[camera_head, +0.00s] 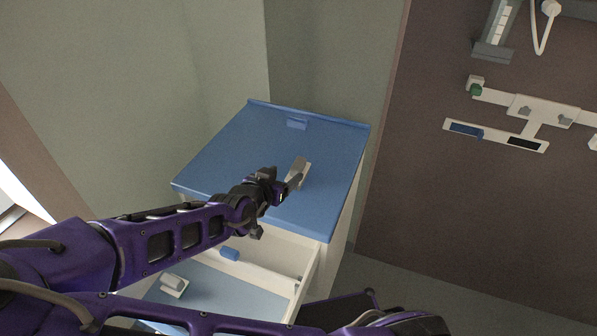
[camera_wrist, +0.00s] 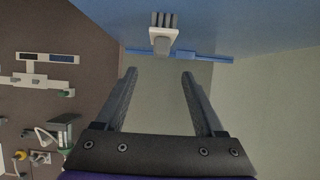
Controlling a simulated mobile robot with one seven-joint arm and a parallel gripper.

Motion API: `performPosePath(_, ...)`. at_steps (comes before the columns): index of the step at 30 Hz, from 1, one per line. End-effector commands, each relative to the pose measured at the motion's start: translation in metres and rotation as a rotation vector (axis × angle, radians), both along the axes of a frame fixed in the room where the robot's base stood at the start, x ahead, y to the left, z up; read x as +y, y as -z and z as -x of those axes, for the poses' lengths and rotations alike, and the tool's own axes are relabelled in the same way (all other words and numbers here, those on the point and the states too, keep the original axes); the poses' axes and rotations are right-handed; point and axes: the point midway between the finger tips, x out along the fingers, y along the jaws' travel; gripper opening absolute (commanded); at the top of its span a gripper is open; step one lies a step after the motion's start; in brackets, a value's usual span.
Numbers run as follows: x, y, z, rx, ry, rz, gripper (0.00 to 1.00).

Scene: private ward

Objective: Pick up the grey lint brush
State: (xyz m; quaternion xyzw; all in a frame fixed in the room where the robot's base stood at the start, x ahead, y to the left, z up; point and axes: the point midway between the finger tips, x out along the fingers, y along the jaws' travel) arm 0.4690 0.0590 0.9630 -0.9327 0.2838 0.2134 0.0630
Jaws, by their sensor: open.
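A small pale grey object that looks like the lint brush (camera_head: 301,167) is on the blue cabinet top (camera_head: 232,147), just beyond my gripper. In the wrist view the brush (camera_wrist: 162,38) shows a pale block with dark grey ridges, at the upper middle, on the blue surface. My gripper (camera_head: 287,183) is low over the cabinet top and partly covers the near side of the brush. In the wrist view the two fingers of my gripper (camera_wrist: 159,74) are apart with nothing between them. The brush appears ahead of the fingertips, roughly centred between them.
A blue clip (camera_head: 297,123) sits at the back edge of the cabinet top. Below, an open drawer (camera_head: 308,272) holds another small pale object (camera_head: 174,285). Walls stand close behind the cabinet. A wall rail with fittings (camera_head: 540,110) is at the right. The rest of the top is clear.

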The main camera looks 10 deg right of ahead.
Motion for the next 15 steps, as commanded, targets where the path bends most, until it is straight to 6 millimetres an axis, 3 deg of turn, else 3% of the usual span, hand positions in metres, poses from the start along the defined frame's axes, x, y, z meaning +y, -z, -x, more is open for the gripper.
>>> performPosePath(15,-0.036,0.032,-0.054,-0.001,0.002,-0.004,0.71)
